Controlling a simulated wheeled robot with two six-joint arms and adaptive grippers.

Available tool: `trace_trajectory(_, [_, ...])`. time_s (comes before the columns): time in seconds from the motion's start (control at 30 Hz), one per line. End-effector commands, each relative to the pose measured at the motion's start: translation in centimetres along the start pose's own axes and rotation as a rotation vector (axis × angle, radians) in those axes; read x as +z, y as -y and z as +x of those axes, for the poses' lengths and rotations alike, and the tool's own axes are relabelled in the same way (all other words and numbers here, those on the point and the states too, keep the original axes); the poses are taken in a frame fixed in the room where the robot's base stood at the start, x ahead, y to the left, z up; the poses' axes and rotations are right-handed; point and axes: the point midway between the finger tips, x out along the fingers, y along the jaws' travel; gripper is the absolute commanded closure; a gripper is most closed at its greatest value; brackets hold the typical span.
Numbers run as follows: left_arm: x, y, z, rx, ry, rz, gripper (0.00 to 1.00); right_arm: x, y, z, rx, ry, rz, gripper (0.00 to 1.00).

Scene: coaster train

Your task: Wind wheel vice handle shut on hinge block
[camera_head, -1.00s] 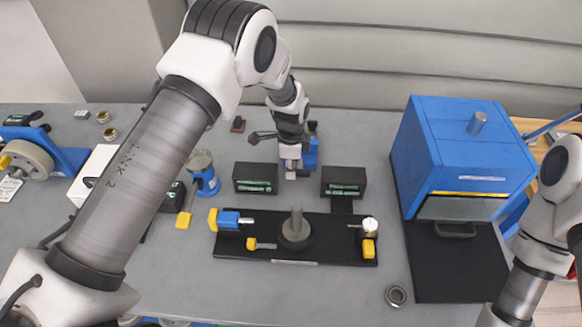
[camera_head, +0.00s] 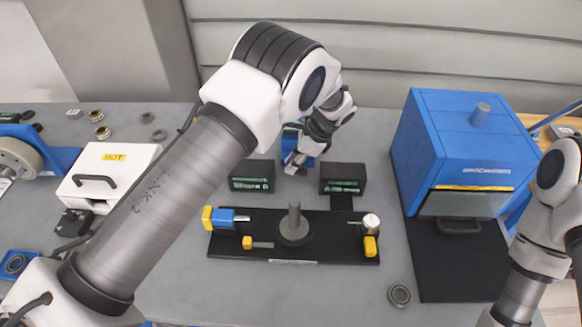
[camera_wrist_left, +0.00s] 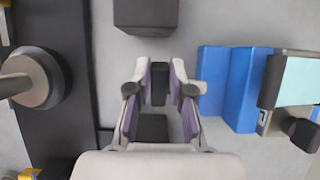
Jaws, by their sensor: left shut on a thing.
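The blue vice (camera_head: 309,161) stands on the grey bench behind the black fixture plate, partly hidden by my left wrist. In the left wrist view its blue body (camera_wrist_left: 238,88) is right of my fingers. A grey block with a pale teal top (camera_wrist_left: 290,82) sits beside the blue body; I cannot tell whether it is the hinge block. My left gripper (camera_head: 293,165) is low in front of the vice. In the left wrist view its fingers (camera_wrist_left: 160,84) are shut on a dark bar-like piece between them, apparently the handle. My right gripper is out of view.
Two black boxes (camera_head: 252,176) (camera_head: 343,179) flank the vice closely. The black fixture plate (camera_head: 340,250) with its round post stand (camera_head: 294,232) lies in front. A blue oven-like cabinet (camera_head: 465,140) stands right, and a white box (camera_head: 110,165) left. A ring (camera_head: 399,294) lies front right.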

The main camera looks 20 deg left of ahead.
Motion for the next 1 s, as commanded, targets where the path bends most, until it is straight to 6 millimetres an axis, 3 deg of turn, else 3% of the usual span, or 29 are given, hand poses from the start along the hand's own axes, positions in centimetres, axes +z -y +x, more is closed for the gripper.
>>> trace_trajectory(0.23, [-0.5,-0.1,0.1,0.003,0.114,0.001,1.0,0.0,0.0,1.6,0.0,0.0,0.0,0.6])
trace_trajectory(0.77, [-0.4,-0.2,-0.1,0.006,0.153,0.002,1.0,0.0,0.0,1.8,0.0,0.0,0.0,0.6])
trace_trajectory(0.8, [-0.4,-0.2,-0.1,0.006,0.153,0.002,0.76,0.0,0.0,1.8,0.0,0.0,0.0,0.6])
trace_trajectory(0.87, [-0.4,-0.2,-0.1,0.006,0.153,0.002,0.55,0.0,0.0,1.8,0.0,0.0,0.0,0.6])
trace_trajectory(1.0, [-0.4,-0.1,-0.2,0.004,0.153,0.001,0.54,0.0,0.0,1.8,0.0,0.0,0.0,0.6])
